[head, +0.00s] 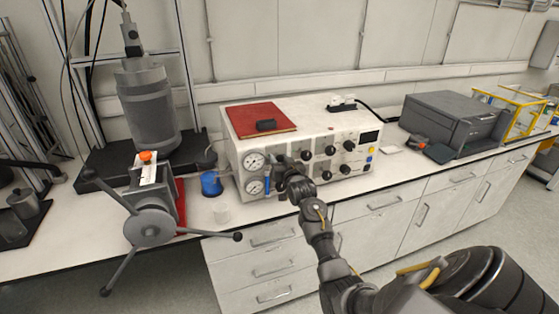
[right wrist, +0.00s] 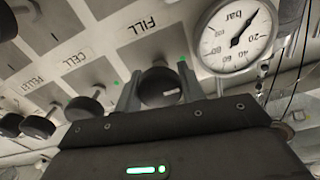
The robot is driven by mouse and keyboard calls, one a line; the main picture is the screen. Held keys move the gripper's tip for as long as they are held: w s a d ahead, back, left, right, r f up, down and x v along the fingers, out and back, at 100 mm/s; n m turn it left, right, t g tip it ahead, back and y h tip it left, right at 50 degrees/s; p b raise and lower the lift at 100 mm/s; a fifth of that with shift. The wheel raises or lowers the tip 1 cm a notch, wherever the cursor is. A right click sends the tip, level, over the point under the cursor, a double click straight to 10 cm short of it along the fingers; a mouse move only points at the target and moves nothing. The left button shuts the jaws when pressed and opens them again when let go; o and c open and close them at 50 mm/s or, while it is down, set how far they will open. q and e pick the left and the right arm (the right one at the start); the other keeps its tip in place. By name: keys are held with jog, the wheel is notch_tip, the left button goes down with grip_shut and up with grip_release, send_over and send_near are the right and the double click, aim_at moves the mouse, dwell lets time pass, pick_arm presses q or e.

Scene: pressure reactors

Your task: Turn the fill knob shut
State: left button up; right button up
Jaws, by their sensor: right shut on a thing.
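The fill knob (right wrist: 160,86) is a round black knob with a pale mark, beside the FILL label (right wrist: 141,26) on the light panel. My right gripper (right wrist: 156,78) has one finger on each side of it and is shut on it. In the head view my right gripper (head: 283,172) is at the left part of the front panel of the white control box (head: 312,122), just right of the gauges. It hides the fill knob there. My left gripper is not in view.
A bar gauge (right wrist: 237,38) is close to the right finger. More black knobs (right wrist: 85,106), labelled CELL and PELLET, line the panel. A red folder (head: 260,119) lies on top.

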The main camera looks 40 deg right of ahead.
jog(key=shift+m, duration=0.4)
jog(key=m+p, duration=0.1)
jog(key=m, duration=0.2)
jog(key=shift+m+p, duration=0.3)
jog(key=m+p, duration=0.1)
jog(key=m, duration=0.3)
jog(key=shift+m, duration=0.3)
jog(key=m+p, duration=0.2)
jog(key=m, duration=0.2)
jog(key=shift+m, duration=0.3)
jog(key=shift+m+p, duration=0.6)
jog(key=shift+m, duration=1.6)
jog(key=shift+f, duration=0.1)
jog(key=o, duration=0.7)
